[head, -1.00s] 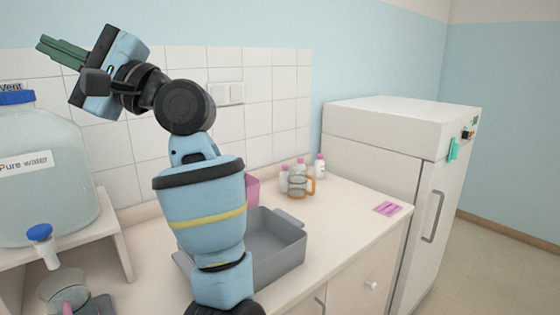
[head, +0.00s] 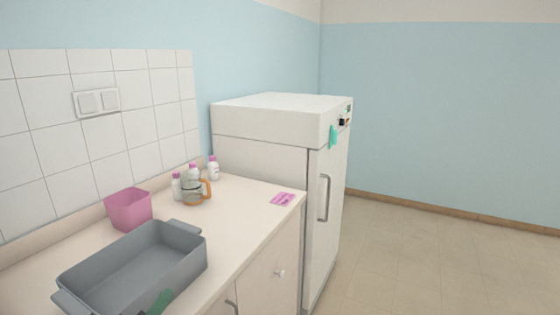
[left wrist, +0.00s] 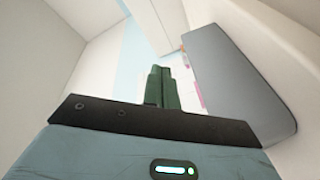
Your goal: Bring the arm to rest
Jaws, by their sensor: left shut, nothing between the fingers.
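My left gripper (head: 160,301) shows in the head view only as green fingertips at the bottom edge, in front of the near right side of the grey tray. In the left wrist view the two green fingers (left wrist: 161,86) lie together, shut with nothing between them. The rest of my left arm is out of the head view. My right gripper is in neither view.
A grey tray (head: 195,264) and a pink bin (head: 129,210) stand on the counter (head: 235,226). A glass jug (head: 191,191), white bottles with pink caps and pink items (head: 283,199) are farther back. A white fridge (head: 262,154) stands beyond. The floor at right is clear.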

